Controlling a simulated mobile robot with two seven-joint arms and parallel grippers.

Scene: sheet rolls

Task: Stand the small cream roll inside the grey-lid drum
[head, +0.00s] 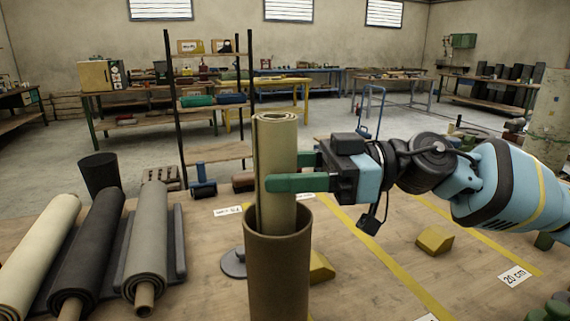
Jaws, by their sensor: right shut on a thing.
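The small cream roll (276,140) stands nearly upright, tilted slightly. Its lower end is inside the mouth of the brown drum (278,270), and its upper part rises above the rim. How deep its bottom end reaches is hidden by the drum wall. My right gripper (284,172) comes in from the right and is shut on the roll, its green fingers just above the drum rim. A round grey lid (234,264) lies on the table behind and left of the drum. My left gripper is not in view.
Large cream (40,250), black (88,250) and grey (148,240) rolls lie at the left. A black bin (99,176) stands behind them. Yellow blocks (434,240) sit on the table at right, near yellow tape lines. A shelf rack (210,100) stands behind.

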